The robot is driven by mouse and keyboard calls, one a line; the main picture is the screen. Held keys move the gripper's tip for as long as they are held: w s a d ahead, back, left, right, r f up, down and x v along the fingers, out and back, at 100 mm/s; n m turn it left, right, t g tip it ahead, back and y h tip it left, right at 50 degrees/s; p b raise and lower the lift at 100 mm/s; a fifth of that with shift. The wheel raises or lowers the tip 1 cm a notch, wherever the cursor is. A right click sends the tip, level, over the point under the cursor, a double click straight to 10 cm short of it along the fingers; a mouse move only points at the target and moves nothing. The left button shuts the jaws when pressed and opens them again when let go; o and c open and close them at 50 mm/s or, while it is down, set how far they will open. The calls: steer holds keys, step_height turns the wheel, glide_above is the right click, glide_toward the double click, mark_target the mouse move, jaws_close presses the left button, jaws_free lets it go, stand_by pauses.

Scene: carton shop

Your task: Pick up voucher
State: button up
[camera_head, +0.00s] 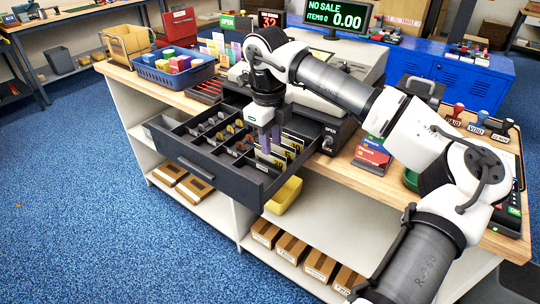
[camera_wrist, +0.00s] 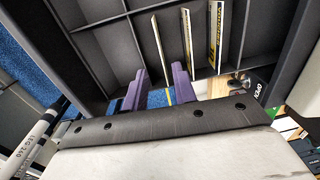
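An open cash drawer (camera_head: 215,180) with dark dividers stands out from the register. Thin white and yellow voucher-like cards (camera_head: 290,141) stand on edge in its right-hand compartments. In the wrist view three show as narrow upright edges: a left card (camera_wrist: 161,48), a middle card (camera_wrist: 187,38) and a right card (camera_wrist: 216,38). My gripper (camera_head: 266,141) points down over these compartments. Its two purple fingers (camera_wrist: 160,74) are apart, with the lower end of the left card appearing between them. I cannot tell whether either finger touches it. The fingers partly hide the cards in the head view.
Coins lie in the drawer's left compartments (camera_head: 222,132). A blue basket of boxes (camera_head: 172,79) stands left of the register, and red and blue cards (camera_head: 371,154) stand to its right. A yellow bin (camera_head: 285,196) is below the drawer. The floor at left is clear.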

mark_target(270, 158)
steer(key=f, duration=0.1)
steer(key=f+p, duration=0.1)
steer(key=f, duration=0.3)
steer(key=shift+w+d+p, duration=0.1)
steer(key=shift+w+p, duration=0.3)
jaws_close()
